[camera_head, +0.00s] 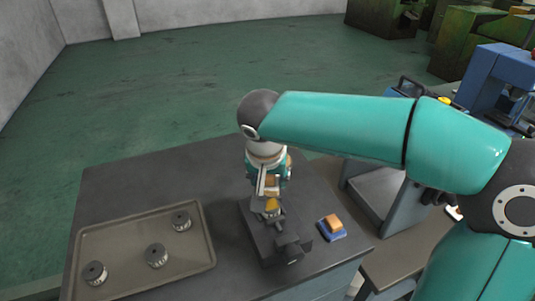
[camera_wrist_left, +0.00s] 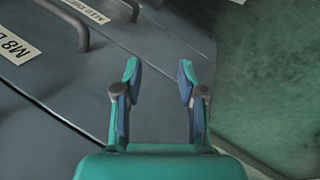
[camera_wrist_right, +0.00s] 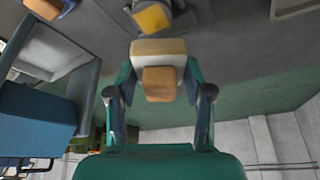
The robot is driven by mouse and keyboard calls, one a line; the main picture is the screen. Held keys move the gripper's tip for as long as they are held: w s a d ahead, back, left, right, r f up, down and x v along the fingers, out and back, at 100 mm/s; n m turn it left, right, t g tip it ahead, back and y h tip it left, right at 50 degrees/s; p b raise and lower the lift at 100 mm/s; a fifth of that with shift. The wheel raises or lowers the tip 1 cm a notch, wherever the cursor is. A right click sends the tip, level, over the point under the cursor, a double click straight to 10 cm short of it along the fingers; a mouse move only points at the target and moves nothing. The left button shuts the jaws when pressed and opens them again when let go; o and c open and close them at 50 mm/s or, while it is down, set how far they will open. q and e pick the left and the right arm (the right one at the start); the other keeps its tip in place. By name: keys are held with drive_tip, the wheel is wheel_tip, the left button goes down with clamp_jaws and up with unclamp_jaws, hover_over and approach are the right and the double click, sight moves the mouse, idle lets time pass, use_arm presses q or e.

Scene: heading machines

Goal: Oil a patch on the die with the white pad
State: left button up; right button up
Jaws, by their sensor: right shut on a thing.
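My right gripper (camera_head: 268,186) is over the dark die holder on the bench. In the right wrist view, its fingers (camera_wrist_right: 158,85) are shut on the pad (camera_wrist_right: 158,47), which has a whitish face and a brown grip block. The die (camera_head: 271,204) shows a yellow patch just below the gripper. The patch also shows in the right wrist view (camera_wrist_right: 152,18), beyond the pad and uncovered there. I cannot tell the height between pad and die. My left gripper (camera_wrist_left: 160,85) is open and empty, over a grey cabinet with labels; it is not in the head view.
A second pad (camera_head: 333,221) with an orange top sits on a blue base (camera_head: 331,234) right of the die holder (camera_head: 277,239). A tray (camera_head: 195,262) with several round metal parts lies at left. A blue machine (camera_head: 490,75) stands at right. The bench's back left is bare.

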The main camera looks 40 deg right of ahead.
drive_tip(key=shift+w+r+p, duration=0.25)
drive_tip(key=shift+r+p, duration=0.25)
drive_tip(key=shift+r, duration=0.4)
drive_tip(key=shift+s+r+p, duration=0.1)
drive_tip(key=shift+r+p, duration=0.85)
drive_tip(key=shift+r, duration=0.35)
